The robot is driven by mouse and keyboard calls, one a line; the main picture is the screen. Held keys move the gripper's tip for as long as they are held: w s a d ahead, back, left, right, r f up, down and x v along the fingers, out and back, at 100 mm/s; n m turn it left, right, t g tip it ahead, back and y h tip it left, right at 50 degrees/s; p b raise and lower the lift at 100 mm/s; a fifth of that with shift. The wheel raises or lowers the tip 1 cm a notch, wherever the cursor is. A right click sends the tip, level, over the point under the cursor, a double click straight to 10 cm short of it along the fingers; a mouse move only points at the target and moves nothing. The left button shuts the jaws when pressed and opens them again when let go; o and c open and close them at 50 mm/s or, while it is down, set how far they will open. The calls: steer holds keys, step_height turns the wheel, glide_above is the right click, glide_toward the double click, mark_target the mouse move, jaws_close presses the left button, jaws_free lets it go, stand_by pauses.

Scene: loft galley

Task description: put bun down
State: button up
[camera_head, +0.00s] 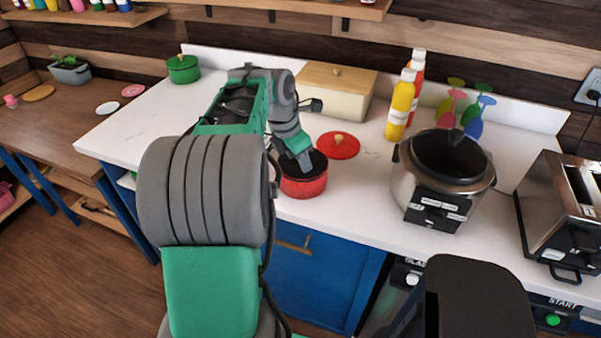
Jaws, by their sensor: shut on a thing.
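My gripper (303,168) points down at the mouth of a small red pot (304,187) on the white counter, with its fingertips at or inside the dark opening. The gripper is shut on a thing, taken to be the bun. The bun itself cannot be made out; the fingers and the pot's rim hide that spot. I cannot tell whether the held thing touches the pot's bottom. A red lid (339,146) with a pale knob lies on the counter just behind and to the right of the pot.
A bread box (335,92) stands behind the pot, with yellow (401,105) and red (418,68) bottles to its right. A cooker (443,180) and toaster (566,215) stand further right. A green pot (183,69) is at the back left. The counter's left part is clear.

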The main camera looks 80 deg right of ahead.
mark_target(301, 172)
steer(key=shift+w+a+x, duration=0.1)
steer(key=shift+w+x, duration=0.05)
steer(key=shift+x, duration=0.75)
steer(key=shift+w+a+x, duration=0.1)
steer(key=shift+w+x, duration=0.05)
steer(key=shift+x, duration=0.75)
steer(key=o, duration=1.2)
steer(key=shift+f, duration=0.1)
steer(key=p+v, duration=0.2)
steer(key=v, duration=1)
steer(key=w+a+f+m+t, duration=0.1)
steer(key=w+a+m+t, duration=0.25)
steer(key=w+a, duration=1.45)
steer(key=w+a+f+m, duration=0.1)
steer(key=a+f+m, duration=0.1)
steer(key=a, duration=0.7)
steer(key=w+a+f+m+t+y, duration=0.1)
steer(key=a+f+m, duration=0.1)
steer(key=a, duration=0.7)
steer(key=w+a+f+m+t+y, duration=0.1)
steer(key=a+f+m, duration=0.1)
steer(key=a, duration=0.7)
steer(key=shift+w, duration=0.3)
